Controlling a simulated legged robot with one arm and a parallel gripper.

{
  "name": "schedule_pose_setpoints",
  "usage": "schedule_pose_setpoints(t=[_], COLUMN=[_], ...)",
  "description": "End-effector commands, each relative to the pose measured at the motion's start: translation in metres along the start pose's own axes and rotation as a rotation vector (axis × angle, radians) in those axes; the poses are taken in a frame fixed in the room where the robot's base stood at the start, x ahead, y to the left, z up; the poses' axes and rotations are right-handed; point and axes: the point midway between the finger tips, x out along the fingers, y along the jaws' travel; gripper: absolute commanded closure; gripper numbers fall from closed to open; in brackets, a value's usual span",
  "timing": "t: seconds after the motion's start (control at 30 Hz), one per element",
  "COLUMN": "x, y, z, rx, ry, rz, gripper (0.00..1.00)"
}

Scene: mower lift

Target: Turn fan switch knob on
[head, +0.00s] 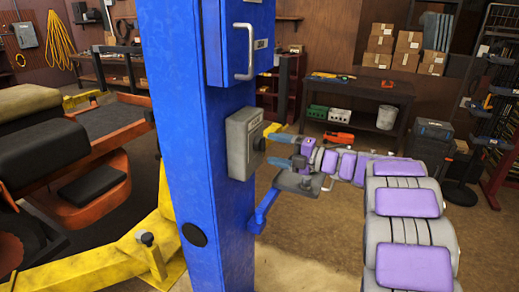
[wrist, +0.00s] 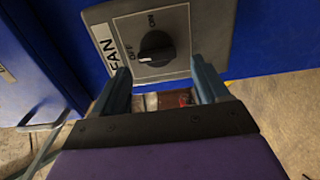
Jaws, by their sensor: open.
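The fan switch is a grey box (head: 243,145) on the side of the blue lift post (head: 195,110) in the head view. In the wrist view its grey face (wrist: 184,20) carries the labels FAN, OFF and ON. The black knob (wrist: 156,47) sits on that face, and its white mark points toward OFF. My gripper (head: 272,149) reaches the box from the right. In the wrist view my gripper (wrist: 160,78) is open, with its blue fingers on either side of the space just below the knob. I cannot tell whether a finger touches the box.
A blue cabinet with a handle (head: 245,50) is above the switch box. A yellow lift arm (head: 110,255) and an orange mower (head: 115,145) are at left. A dark workbench (head: 365,92) stands behind my arm. The floor at lower centre is clear.

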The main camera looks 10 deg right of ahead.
Motion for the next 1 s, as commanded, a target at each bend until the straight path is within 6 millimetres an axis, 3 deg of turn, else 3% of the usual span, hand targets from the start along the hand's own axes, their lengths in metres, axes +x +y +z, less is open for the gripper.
schedule_pose_setpoints(t=[0.4, 0.7, 1.0], x=[0.060, 0.056, 0.056], y=[0.001, 0.001, 0.001], z=[-0.008, -0.003, -0.003], rx=[-0.008, -0.005, -0.004], ry=[0.000, 0.001, -0.001], rz=[-0.006, -0.002, -0.002], gripper=[0.26, 0.26, 0.53])
